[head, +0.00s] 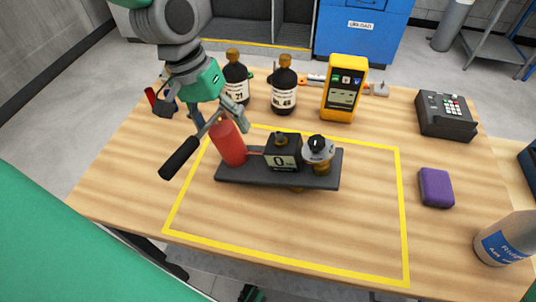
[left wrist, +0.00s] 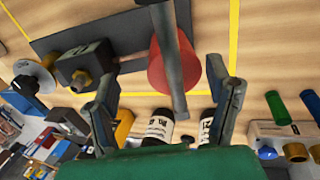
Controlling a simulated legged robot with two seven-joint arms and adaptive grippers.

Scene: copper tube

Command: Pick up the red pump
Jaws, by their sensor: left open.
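The red pump (head: 232,145) stands upright at the left end of a dark base plate (head: 255,178), with a lever ending in a black handle (head: 180,158) that points to the lower left. My left gripper (head: 218,119) is open at the top of the pump. In the left wrist view, the red pump body (left wrist: 173,72) and its grey lever lie between the two spread fingers (left wrist: 160,78). I cannot tell whether either finger touches it. A black gauge box (head: 282,153) and a round grey dial (head: 318,150) sit on the same plate. My right gripper is not in view.
The plate lies inside a yellow taped outline on the wooden table (head: 120,185). Behind stand two brown bottles (head: 284,88) and a yellow meter (head: 344,88). A black keypad device (head: 446,115), a purple block (head: 436,188) and a white-blue bottle (head: 508,240) are to the right. The front table area is clear.

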